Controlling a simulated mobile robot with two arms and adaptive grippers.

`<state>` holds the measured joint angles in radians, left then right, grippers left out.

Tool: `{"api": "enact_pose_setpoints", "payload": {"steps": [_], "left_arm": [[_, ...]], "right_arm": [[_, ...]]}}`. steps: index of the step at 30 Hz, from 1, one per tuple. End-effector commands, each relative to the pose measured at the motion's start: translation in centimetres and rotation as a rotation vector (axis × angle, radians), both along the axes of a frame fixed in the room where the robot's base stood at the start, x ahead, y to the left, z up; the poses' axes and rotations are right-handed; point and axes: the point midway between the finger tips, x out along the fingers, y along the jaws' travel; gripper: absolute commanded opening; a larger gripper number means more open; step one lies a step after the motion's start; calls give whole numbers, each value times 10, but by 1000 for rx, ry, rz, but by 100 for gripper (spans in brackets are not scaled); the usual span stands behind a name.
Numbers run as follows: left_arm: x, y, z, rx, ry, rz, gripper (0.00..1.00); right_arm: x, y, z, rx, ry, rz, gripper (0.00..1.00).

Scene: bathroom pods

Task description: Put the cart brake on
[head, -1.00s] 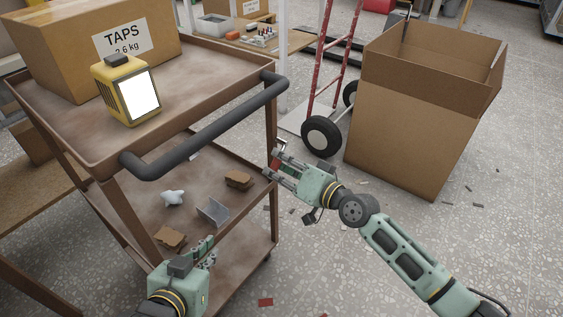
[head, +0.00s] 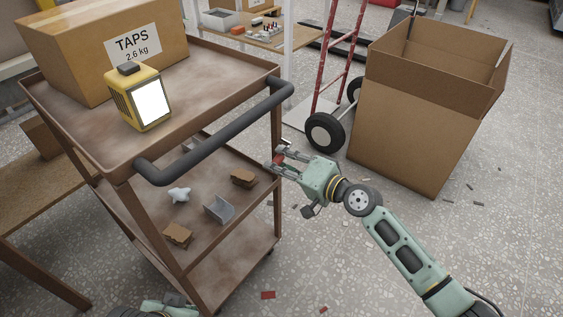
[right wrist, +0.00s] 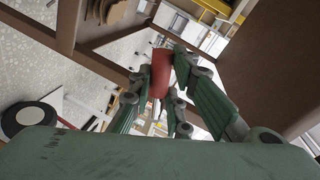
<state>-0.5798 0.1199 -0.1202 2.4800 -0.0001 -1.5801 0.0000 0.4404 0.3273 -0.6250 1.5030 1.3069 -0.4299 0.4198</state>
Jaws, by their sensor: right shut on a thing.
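The brown metal cart (head: 225,72) stands at the left with a dark push handle (head: 215,140) along its near side. A red lever (head: 279,159), which looks like the brake, is at the cart's right-hand post, below the handle's end. My right gripper (head: 275,157) is shut on the red lever. In the right wrist view the red lever (right wrist: 161,74) stands between the fingers (right wrist: 165,80); its mount is partly hidden. My left gripper (head: 165,304) is cut off at the bottom edge, and its fingers do not show clearly.
A TAPS carton (head: 95,50) and a yellow lamp (head: 139,97) are on the cart's top. Several small pieces lie on its middle shelf (head: 205,180). A red hand truck (head: 325,132) and an open carton (head: 410,130) stand to the right. The floor in front is mostly clear.

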Motion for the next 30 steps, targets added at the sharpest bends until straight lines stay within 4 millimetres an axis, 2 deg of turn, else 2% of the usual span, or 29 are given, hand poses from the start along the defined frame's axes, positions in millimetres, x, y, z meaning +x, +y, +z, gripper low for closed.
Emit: {"api": "enact_pose_setpoints", "payload": {"steps": [10, 11, 17, 26, 30], "left_arm": [[0, 0, 0, 0, 1, 0, 0], [0, 0, 0, 0, 0, 0, 0], [0, 0, 0, 0, 0, 0, 0], [0, 0, 0, 0, 1, 0, 0], [0, 0, 0, 0, 1, 0, 0]], "right_arm": [[1, -1, 1, 6, 4, -5, 0], [1, -1, 1, 6, 3, -5, 20], [1, -1, 1, 4, 3, -2, 36], [0, -1, 0, 3, 3, -1, 36], [-7, -10, 1, 1, 3, -1, 36]]}}
